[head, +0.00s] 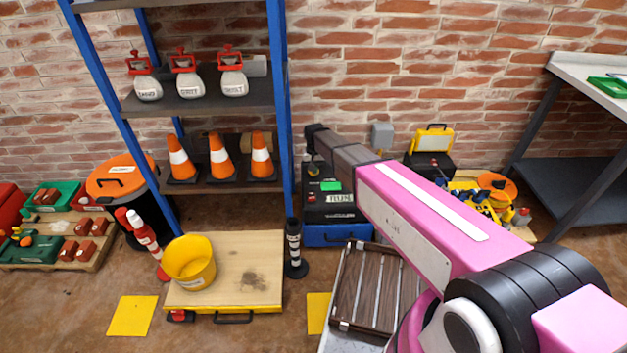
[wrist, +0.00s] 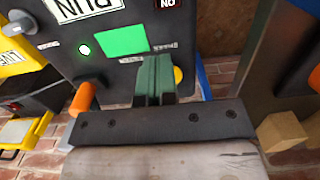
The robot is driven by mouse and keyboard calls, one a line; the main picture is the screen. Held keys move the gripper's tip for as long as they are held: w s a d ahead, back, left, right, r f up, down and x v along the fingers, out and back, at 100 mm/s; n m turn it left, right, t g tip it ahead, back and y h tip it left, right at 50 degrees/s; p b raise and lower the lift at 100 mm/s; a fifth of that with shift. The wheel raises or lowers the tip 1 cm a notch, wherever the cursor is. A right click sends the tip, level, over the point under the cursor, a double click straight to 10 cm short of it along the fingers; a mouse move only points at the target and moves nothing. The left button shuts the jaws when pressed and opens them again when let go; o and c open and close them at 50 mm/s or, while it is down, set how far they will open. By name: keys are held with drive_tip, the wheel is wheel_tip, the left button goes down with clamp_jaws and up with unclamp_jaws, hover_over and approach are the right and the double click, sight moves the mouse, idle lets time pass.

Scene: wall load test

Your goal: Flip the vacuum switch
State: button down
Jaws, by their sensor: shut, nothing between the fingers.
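The black machine (head: 335,212) with a green screen, a RUN label and a blue base stands on the floor by the wall. Its panel (wrist: 110,70) fills the upper wrist view, with the lettering upside down. A small label at the top edge there seems to read ON. I cannot tell for certain which part is the vacuum switch; the fingers hide some of the panel. My gripper (wrist: 155,66) is shut and empty, its fingertips over the panel beside the green screen. In the head view my gripper (head: 314,150) is above the machine's top; contact cannot be told.
A blue-framed shelf (head: 284,100) with cones and weights stands just left of the machine. A black-and-white post (head: 293,250) and a slatted wooden crate (head: 372,290) are in front. An orange cylindrical part (wrist: 84,98) is near the fingers. A workbench (head: 575,75) stands right.

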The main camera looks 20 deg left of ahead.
drive_tip(key=r, duration=0.3)
drive_tip(key=w+r, duration=0.1)
drive_tip(key=r, duration=0.1)
drive_tip(key=shift+a+r, duration=0.15)
drive_tip(key=shift+r, duration=0.15)
drive_tip(key=s+d+r+m, duration=0.1)
drive_tip(key=s+d, duration=0.4)
drive_tip(key=d, duration=1)
drive_tip(key=s+d+r+m, duration=0.1)
drive_tip(key=s+d, duration=0.4)
drive_tip(key=d, duration=1)
drive_tip(key=s+d+r+m, duration=0.1)
drive_tip(key=s+d+r, duration=0.2)
drive_tip(key=d, duration=1.2)
drive_tip(key=shift+s+m, duration=0.3)
drive_tip(key=shift+s, duration=0.65)
